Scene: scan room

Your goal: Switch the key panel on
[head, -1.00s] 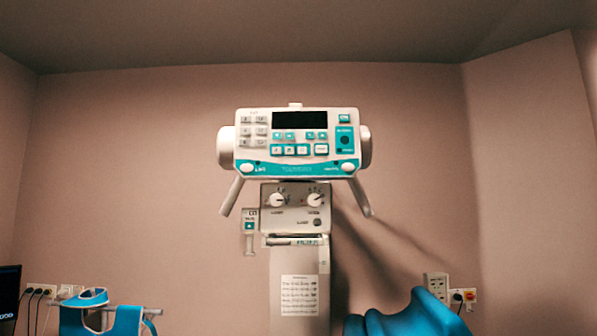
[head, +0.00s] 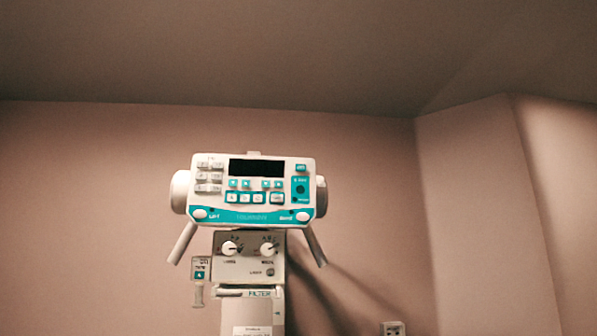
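The key panel (head: 252,190) is a white and teal control head in the middle of the head view. Its display (head: 257,168) is dark. Several grey keys (head: 210,178) sit at its left, teal-edged keys (head: 255,197) below the display, and a teal block with a dark round spot (head: 300,190) at its right. White oval buttons are at its lower left (head: 199,213) and lower right (head: 303,216). Neither of my grippers shows in the head view.
Below the panel is a box with two white knobs (head: 248,250) on a white column (head: 252,315). Two grey handles slant down at the left (head: 182,243) and right (head: 316,246). A wall socket (head: 392,328) is at the bottom right. The walls around are bare.

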